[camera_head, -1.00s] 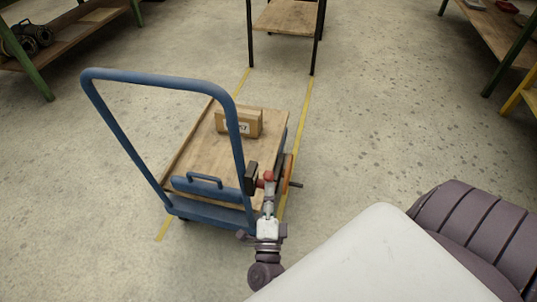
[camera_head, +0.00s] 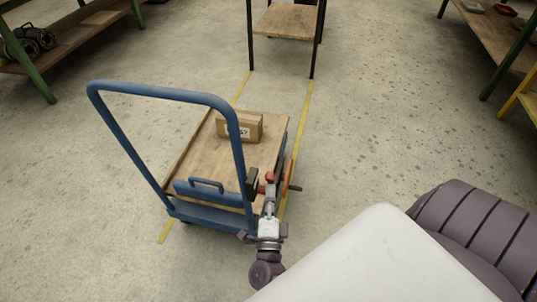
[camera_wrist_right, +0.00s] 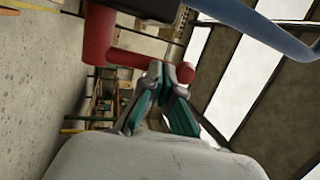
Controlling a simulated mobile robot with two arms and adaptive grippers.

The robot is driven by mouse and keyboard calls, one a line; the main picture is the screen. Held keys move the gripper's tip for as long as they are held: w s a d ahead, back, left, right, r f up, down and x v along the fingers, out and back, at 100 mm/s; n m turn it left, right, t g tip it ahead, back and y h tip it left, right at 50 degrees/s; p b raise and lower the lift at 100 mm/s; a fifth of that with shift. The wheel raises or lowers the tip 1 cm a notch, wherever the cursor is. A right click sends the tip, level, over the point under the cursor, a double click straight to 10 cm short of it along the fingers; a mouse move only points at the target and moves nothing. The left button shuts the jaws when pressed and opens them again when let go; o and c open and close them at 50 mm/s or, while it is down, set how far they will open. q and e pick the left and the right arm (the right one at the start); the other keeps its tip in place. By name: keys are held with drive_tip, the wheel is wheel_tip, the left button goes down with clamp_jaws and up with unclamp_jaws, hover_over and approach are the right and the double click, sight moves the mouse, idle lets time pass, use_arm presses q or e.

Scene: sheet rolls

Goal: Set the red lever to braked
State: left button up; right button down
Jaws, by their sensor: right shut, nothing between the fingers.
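The red lever (camera_head: 270,177) is at the near right corner of the blue cart (camera_head: 205,216), beside a dark block. My right gripper (camera_head: 270,192) is right at the lever from the near side. In the right wrist view the red lever (camera_wrist_right: 98,36) has a thick upright part and a bar running across to the right. My right gripper's fingertips (camera_wrist_right: 168,76) are shut and empty against or just before this bar. I cannot tell whether they touch. The lever's marked positions do not show. My left gripper is not in view.
The cart carries a labelled cardboard box (camera_head: 240,127) on its wooden deck. Its tall blue push handle (camera_head: 166,94) rises left of my gripper. A table (camera_head: 287,22) stands beyond. The floor to the right is clear.

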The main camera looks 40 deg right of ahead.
drive_tip(key=shift+d+r, duration=0.1)
drive_tip(key=shift+r, duration=0.1)
drive_tip(key=v, duration=0.7)
drive_tip(key=shift+s+a+f, duration=0.2)
drive_tip(key=shift+a+f, duration=0.05)
